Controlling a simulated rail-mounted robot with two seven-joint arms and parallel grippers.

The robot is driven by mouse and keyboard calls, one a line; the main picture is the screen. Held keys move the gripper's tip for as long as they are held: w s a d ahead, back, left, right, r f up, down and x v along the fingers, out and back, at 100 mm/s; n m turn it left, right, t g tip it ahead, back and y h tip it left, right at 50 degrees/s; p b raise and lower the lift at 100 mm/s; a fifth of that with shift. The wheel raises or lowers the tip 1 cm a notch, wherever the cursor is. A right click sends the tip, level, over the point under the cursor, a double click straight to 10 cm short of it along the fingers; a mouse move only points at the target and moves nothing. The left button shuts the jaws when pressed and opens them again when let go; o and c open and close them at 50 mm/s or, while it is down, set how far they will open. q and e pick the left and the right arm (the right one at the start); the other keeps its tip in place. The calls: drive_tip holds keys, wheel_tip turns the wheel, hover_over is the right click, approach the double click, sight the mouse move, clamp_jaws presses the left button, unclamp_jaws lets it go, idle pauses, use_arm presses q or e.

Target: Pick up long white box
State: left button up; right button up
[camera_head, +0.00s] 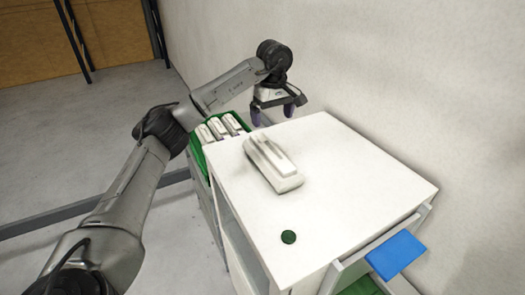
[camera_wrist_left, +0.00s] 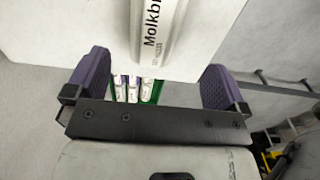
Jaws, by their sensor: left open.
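A long white box (camera_head: 273,162) lies on the white cabinet top (camera_head: 350,180), near its back left edge. In the left wrist view the white box (camera_wrist_left: 158,35) shows end-on to the gripper, with dark lettering on it. My left gripper (camera_head: 272,116) is above the far end of the cabinet, beyond the box and apart from it. In the left wrist view the purple fingers of my left gripper (camera_wrist_left: 158,82) are wide apart with nothing between them touching. My right gripper is not in view.
A green crate (camera_head: 240,119) with several white boxes (camera_head: 218,128) stands beyond the cabinet's left side. A blue panel (camera_head: 396,254) sticks out at the front right. A wall runs along the right.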

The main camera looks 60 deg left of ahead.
use_arm(q)
drive_tip(key=b, duration=0.3)
hover_over(271, 151)
wheel_tip(271, 151, down, 6)
drive_tip(key=shift+d+f, duration=0.1)
drive_tip(key=shift+f+p, duration=0.35)
drive_tip(key=shift+f, duration=0.85)
drive_tip(key=shift+f+p, duration=0.4)
drive_tip(key=shift+f, duration=0.05)
wheel_tip(271, 151, down, 3)
drive_tip(key=shift+f+p, duration=0.1)
drive_tip(key=shift+p, duration=0.5)
drive_tip(key=shift+f, duration=0.6)
